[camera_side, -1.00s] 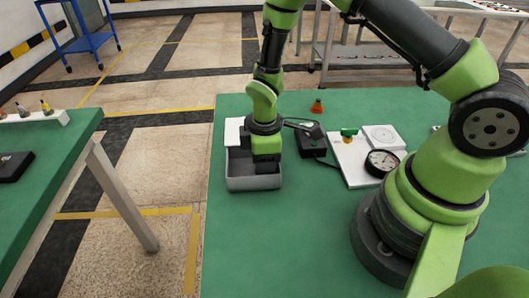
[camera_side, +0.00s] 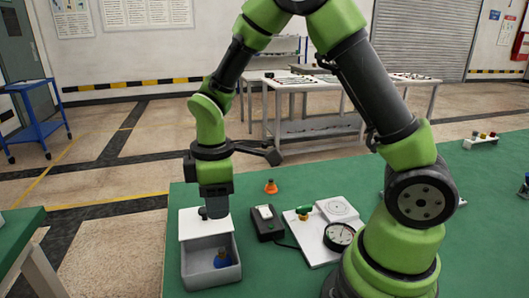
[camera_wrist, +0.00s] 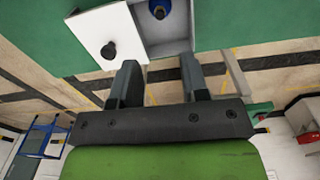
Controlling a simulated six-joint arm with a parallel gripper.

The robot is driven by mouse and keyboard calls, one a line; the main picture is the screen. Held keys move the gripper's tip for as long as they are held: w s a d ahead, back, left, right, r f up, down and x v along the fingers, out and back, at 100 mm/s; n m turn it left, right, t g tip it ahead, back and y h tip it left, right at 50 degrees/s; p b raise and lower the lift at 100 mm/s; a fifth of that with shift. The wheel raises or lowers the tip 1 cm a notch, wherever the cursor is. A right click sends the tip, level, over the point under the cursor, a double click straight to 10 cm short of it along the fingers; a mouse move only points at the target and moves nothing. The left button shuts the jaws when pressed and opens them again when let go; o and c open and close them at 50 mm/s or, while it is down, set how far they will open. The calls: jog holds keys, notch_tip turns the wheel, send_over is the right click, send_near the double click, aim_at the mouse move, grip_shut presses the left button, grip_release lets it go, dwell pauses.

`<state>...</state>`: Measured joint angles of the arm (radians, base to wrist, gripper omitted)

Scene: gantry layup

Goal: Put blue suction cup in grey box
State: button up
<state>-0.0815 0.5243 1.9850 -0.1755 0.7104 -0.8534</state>
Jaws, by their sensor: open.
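The blue suction cup (camera_side: 221,260) lies inside the grey box (camera_side: 205,283), on its floor toward the right side. It also shows in the wrist view (camera_wrist: 159,10), at the top of the picture. My gripper (camera_side: 216,212) is raised above the box, near its lid end, with the fingers pointing down. In the wrist view my gripper (camera_wrist: 161,68) has its two fingers wide apart with nothing between them. The white lid (camera_side: 193,229) with a black knob is at the back of the box, leaving the front part uncovered.
An orange suction cup (camera_side: 271,187) stands on the green table behind a black device (camera_side: 266,224). A white plate (camera_side: 302,229) holds a green-topped piece (camera_side: 303,211) and a round dial gauge (camera_side: 339,236) to the right.

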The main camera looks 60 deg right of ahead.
jog(key=s+r+m+t+y, duration=0.2)
jog(key=s+r+m+t, duration=0.5)
jog(key=s+r+m, duration=0.5)
notch_tip(320, 180, up, 4)
jog(key=s, duration=0.3)
jog(key=shift+r+m, duration=0.25)
jog(key=shift+m, duration=0.15)
